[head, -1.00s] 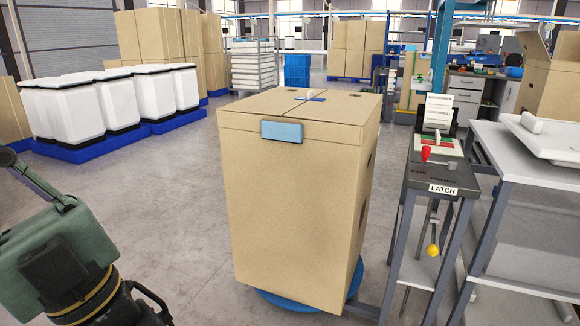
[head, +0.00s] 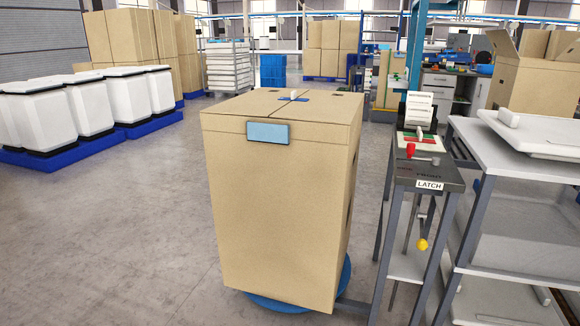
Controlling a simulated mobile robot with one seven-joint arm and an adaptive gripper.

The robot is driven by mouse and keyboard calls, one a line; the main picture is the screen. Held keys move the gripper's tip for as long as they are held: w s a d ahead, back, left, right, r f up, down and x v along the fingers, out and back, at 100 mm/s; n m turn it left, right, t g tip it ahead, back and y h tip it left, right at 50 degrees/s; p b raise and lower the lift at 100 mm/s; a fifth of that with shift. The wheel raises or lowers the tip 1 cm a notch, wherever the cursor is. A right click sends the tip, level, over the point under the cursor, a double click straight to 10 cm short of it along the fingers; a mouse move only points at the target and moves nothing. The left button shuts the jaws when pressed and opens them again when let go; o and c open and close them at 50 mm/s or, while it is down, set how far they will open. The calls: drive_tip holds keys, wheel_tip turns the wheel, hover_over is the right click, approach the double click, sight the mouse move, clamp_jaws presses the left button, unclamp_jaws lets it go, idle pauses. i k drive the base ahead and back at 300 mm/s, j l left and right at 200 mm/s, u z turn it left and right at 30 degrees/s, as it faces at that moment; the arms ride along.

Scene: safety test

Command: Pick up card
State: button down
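A small flat blue piece with a white piece on it (head: 294,97) lies on top of the tall cardboard box (head: 275,210). A light blue rectangular plate (head: 268,132) is on the box's front face near the top. A white printed card or sheet (head: 419,108) stands upright at the back of the dark stand labelled LATCH (head: 428,176). I cannot tell which of these is the card. My gripper is not in view.
The box stands on a round blue base (head: 285,303). The stand carries a red-knobbed lever (head: 411,149), with a yellow knob (head: 422,244) below. A grey shelf table (head: 520,150) is at the right. White bins (head: 95,105) stand back left. Floor at the left is clear.

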sight(414, 98)
drive_tip(key=i+j+u, duration=0.3)
drive_tip(key=i+u, duration=0.15)
drive_tip(key=i+j+u, duration=0.1)
drive_tip(key=i+u, duration=0.3)
drive_tip(key=i, duration=0.25)
drive_tip(key=i+u, duration=0.7)
drive_tip(key=i, duration=0.5)
drive_tip(key=i+u, duration=0.2)
drive_tip(key=i, duration=0.55)
drive_tip(key=i+l+z, duration=0.1)
drive_tip(key=i+z, duration=0.35)
drive_tip(key=i, duration=0.15)
drive_tip(key=i+j+z, duration=0.15)
drive_tip(key=i+z, duration=0.35)
drive_tip(key=i+l+z, duration=0.1)
drive_tip(key=i+z, duration=0.4)
drive_tip(key=i, duration=0.15)
drive_tip(key=i+j+z, duration=0.15)
drive_tip(key=i+z, duration=0.35)
drive_tip(key=i, duration=0.15)
drive_tip(key=i+z, duration=0.25)
drive_tip(key=i, duration=0.45)
drive_tip(key=i+j+z, duration=0.1)
drive_tip(key=i+z, duration=0.2)
drive_tip(key=i, duration=0.4)
drive_tip(key=i+z, duration=0.35)
drive_tip(key=i, duration=0.35)
drive_tip(key=i+j+z, duration=0.15)
drive_tip(key=i+z, duration=0.2)
drive_tip(key=i, duration=0.3)
